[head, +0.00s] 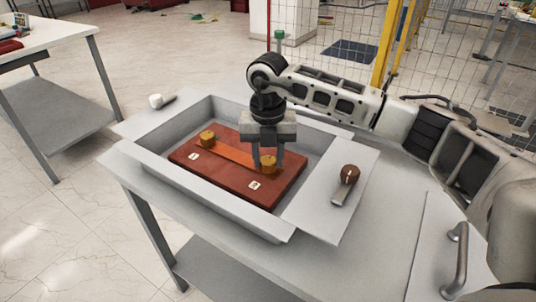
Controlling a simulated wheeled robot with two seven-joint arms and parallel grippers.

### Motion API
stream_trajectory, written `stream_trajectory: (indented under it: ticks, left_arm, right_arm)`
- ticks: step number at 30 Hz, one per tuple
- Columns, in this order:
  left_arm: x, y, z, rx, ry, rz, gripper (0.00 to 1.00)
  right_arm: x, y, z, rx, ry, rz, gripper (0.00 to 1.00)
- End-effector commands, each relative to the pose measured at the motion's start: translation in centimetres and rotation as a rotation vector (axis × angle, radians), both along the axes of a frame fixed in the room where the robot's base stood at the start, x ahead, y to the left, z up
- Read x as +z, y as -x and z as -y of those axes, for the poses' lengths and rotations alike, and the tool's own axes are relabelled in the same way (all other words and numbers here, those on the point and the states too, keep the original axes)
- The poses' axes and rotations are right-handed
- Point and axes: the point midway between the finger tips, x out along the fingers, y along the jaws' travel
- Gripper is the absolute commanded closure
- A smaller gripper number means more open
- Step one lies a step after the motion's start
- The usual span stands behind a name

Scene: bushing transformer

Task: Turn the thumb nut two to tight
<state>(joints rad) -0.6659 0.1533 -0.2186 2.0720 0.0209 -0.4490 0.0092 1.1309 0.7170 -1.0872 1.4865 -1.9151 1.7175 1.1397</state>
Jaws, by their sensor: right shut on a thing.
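A red-brown board (228,186) lies in a grey tray (205,203) on the workbench. An orange-brown bar (236,153) runs across the board. A brass thumb nut (207,138) stands at the bar's left end, with nothing touching it. A second brass thumb nut (268,166) stands at the bar's right end. My right gripper (267,160) points straight down over this right nut, with its fingers closed around it. The fingers partly cover the nut. Which nut carries the number two cannot be told; the small white labels on the board are too small to read. My left gripper is not in view.
A brown-headed tool (347,182) lies on the tray's right ledge. A white-headed tool (160,101) lies on the left ledge. A metal handle (456,262) is at the lower right. The bench top in front of the tray is clear.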

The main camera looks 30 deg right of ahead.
Motion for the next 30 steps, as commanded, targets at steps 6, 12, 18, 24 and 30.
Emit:
stream_trajectory:
  ticks: [6,12,18,24,30]
  left_arm:
    - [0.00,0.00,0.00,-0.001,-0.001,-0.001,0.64]
    - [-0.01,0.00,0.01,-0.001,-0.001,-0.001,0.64]
    - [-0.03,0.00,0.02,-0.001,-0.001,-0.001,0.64]
    - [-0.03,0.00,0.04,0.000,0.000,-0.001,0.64]
    - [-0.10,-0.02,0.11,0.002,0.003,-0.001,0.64]
  right_arm:
    - [0.22,-0.14,0.08,-0.025,0.001,0.006,0.88]
    - [0.22,-0.15,0.09,-0.026,0.001,0.006,0.88]
    - [0.22,-0.14,0.07,-0.025,0.000,0.007,0.46]
    - [0.11,-0.08,0.04,-0.024,0.001,0.003,0.43]
    - [0.71,-0.10,0.01,-0.023,-0.001,0.005,0.43]
